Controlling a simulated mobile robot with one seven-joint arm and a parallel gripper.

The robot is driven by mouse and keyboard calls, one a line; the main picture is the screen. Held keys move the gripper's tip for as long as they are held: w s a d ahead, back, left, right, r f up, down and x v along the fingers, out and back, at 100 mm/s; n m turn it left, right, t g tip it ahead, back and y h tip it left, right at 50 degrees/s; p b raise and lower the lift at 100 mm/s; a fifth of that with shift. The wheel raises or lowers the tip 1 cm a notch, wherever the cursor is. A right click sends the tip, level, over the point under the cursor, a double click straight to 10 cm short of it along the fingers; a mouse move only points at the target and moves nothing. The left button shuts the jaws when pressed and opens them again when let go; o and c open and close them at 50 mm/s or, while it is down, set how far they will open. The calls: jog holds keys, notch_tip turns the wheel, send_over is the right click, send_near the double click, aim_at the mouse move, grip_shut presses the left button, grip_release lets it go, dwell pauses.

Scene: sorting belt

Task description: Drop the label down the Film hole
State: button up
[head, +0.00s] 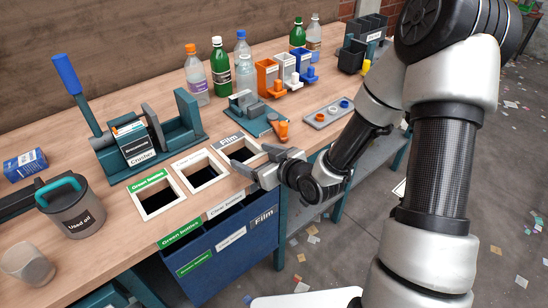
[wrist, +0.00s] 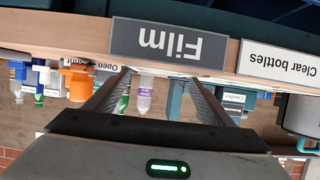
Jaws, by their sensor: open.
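The Film hole (head: 246,150) is a dark square opening with a white frame, the rightmost of three in the wooden bench. The upside-down front Film sign (wrist: 168,43) is close ahead. I cannot make out a loose label in either view.
The Clear bottles hole (head: 203,174) and Green bottles hole (head: 158,200) lie to the left. A blue bin (head: 222,250) hangs below the bench front. Bottles (head: 219,66), small coloured holders (head: 267,78), a crusher (head: 140,145) and a used-oil jug (head: 72,210) stand on the bench.

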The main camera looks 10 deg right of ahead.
jog(key=r+p+v, duration=0.1)
jog(key=p+v, duration=0.9)
jog(key=v, duration=0.1)
jog(key=shift+w+a+t, duration=0.15)
jog(key=shift+w+t, duration=0.05)
jog(key=shift+t, duration=0.1)
jog(key=shift+r, duration=0.1)
